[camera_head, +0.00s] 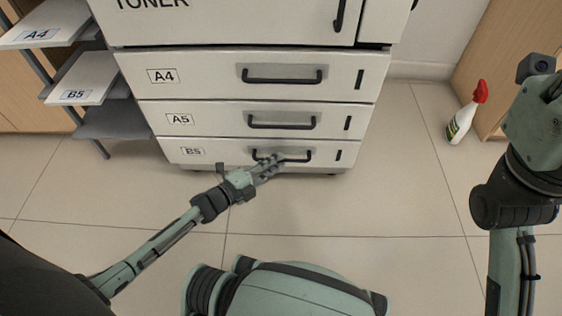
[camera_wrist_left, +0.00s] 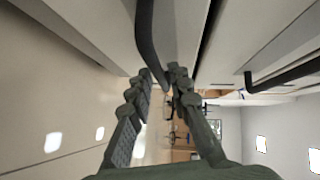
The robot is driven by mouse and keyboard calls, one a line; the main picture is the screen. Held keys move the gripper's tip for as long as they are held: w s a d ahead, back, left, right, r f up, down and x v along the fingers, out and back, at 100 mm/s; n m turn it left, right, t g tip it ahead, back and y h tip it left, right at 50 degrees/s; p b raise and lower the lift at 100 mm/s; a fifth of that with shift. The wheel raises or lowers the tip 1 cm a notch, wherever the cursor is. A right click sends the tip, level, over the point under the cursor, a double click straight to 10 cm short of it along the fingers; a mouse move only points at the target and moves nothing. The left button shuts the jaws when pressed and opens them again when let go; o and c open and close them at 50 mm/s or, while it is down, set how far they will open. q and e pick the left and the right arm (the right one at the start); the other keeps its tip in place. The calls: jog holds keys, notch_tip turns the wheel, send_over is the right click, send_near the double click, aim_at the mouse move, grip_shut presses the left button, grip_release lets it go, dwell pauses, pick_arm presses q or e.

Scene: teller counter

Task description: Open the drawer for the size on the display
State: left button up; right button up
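The white cabinet has drawers labelled A4 (camera_head: 210,76), A5 (camera_head: 215,119) and B5 (camera_head: 222,152), each with a black bar handle. All three look shut. My left gripper (camera_head: 272,163) is low at the front of the bottom B5 drawer, at the left part of its handle (camera_head: 297,158). In the left wrist view the black handle (camera_wrist_left: 150,45) runs between the fingertips of my left gripper (camera_wrist_left: 160,80), which look closed on it; contact on both sides is hard to see. My right gripper is out of view. No size display is in view.
A toner compartment (camera_head: 240,22) tops the drawers. Shelves with A4 (camera_head: 40,35) and B5 (camera_head: 75,95) labels stand at the left. A spray bottle (camera_head: 464,118) stands on the floor at the right. The tiled floor (camera_head: 380,205) before the cabinet is clear.

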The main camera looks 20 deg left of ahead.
pick_arm(q)
jog(key=shift+x, duration=1.1)
jog(key=shift+c, duration=0.3)
grip_shut()
